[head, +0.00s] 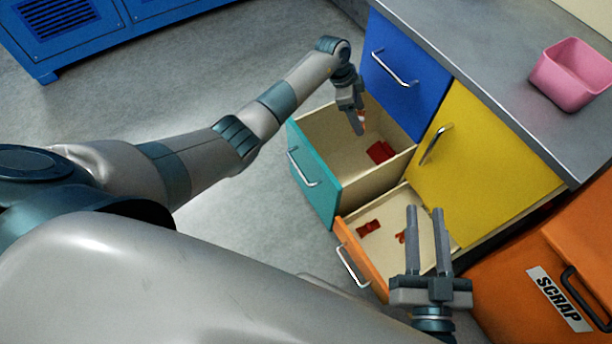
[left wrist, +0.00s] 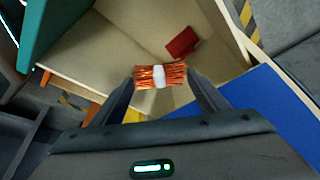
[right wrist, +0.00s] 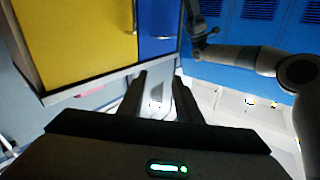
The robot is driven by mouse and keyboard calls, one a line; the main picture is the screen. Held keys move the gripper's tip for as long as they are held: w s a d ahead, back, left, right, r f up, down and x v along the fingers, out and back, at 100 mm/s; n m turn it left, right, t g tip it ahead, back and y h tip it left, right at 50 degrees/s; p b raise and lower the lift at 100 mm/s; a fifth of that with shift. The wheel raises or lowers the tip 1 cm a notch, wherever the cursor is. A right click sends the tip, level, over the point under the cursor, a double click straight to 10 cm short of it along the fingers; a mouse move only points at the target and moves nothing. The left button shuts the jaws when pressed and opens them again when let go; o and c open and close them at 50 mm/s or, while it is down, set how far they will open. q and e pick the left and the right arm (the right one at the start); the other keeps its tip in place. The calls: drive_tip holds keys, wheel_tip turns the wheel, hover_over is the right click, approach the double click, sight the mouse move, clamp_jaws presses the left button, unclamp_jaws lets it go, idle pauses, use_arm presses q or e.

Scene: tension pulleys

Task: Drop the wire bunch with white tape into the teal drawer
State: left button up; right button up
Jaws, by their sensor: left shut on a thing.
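The wire bunch with white tape (left wrist: 159,75) is a short bundle of copper-orange wires with a white band around its middle. My left gripper (head: 358,126) is shut on it and holds it over the open teal drawer (head: 311,180). In the left wrist view the bunch sits between the two fingertips, above the drawer's beige interior (left wrist: 125,45). A dark red piece (head: 381,152) lies on the drawer floor; it also shows in the left wrist view (left wrist: 182,43). My right gripper (head: 425,212) is open and empty above the open orange drawer (head: 361,259).
The orange drawer holds a red piece (head: 369,228) and a small orange-red item (head: 400,237), partly hidden. A blue door (head: 403,70) and a yellow door (head: 490,165) are closed. A pink bin (head: 572,75) stands on the grey counter. An orange SCRAP box (head: 560,250) is at right.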

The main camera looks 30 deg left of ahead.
use_arm(q)
drive_tip(key=shift+f, duration=0.2)
use_arm(e)
drive_tip(key=shift+s+a+r+t, duration=0.1)
drive_tip(key=shift+r+t, duration=0.15)
drive_tip(key=shift+r, duration=0.25)
drive_tip(key=shift+s+a+r+t, duration=0.1)
drive_tip(key=shift+r+t, duration=0.15)
drive_tip(key=shift+r, duration=0.25)
use_arm(q)
drive_tip(key=o, duration=1.1)
use_arm(e)
drive_tip(key=shift+d, duration=0.1)
use_arm(q)
drive_tip(key=shift+r, duration=0.15)
